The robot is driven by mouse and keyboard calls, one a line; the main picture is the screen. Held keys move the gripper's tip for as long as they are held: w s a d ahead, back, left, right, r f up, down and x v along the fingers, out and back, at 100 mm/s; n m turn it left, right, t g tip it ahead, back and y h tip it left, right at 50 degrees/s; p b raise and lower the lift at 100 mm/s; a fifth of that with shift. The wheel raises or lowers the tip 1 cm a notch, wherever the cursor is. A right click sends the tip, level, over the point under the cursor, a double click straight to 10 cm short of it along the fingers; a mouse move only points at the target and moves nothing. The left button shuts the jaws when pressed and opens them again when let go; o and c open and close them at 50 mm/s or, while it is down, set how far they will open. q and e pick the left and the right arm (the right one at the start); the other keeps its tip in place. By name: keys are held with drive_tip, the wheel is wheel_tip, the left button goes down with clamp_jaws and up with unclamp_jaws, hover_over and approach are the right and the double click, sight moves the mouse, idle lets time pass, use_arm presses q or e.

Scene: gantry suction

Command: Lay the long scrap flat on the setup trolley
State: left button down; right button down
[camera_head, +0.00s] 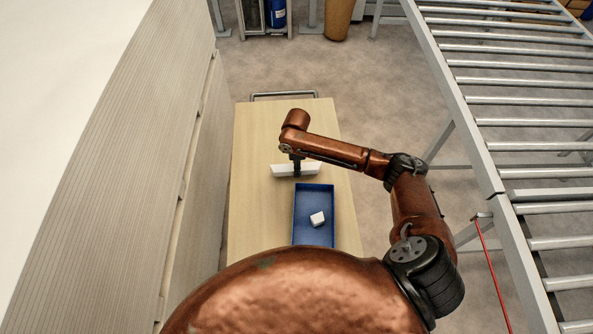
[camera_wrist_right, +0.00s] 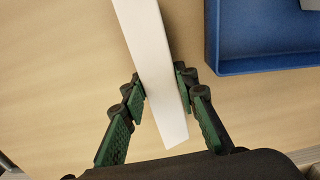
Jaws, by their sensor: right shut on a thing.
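The long scrap (camera_head: 310,168) is a white bar. It lies crosswise at the top of the trolley's wooden surface (camera_head: 262,220) in the head view. My right gripper (camera_head: 295,168) is over its middle. In the right wrist view the scrap (camera_wrist_right: 142,40) runs between the green and black fingers of the gripper (camera_wrist_right: 162,88), which are shut on it. The bar is at or just above the wood; I cannot tell whether it touches. My left gripper is not in view.
A blue tray (camera_head: 299,235) with a small white block (camera_head: 317,219) in it stands on the trolley just below the scrap. The tray also shows in the wrist view (camera_wrist_right: 212,45). A roller conveyor (camera_head: 480,160) is at the right, and a tall stack of panels (camera_head: 130,150) at the left.

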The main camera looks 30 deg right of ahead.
drive_tip(key=shift+s+f, duration=0.2)
drive_tip(key=shift+f, duration=0.65)
drive_tip(key=shift+w+f, duration=0.1)
drive_tip(key=shift+f, duration=0.3)
drive_tip(key=c, duration=1.8)
unclamp_jaws()
drive_tip(key=shift+c, duration=0.2)
drive_tip(key=o, duration=0.3)
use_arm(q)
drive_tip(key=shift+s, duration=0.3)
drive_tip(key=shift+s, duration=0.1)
use_arm(e)
drive_tip(key=shift+r, duration=0.5)
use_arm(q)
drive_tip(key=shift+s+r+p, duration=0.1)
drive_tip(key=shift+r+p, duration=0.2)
use_arm(e)
wheel_tip(320, 180, up, 11)
drive_tip(key=shift+r, duration=0.15)
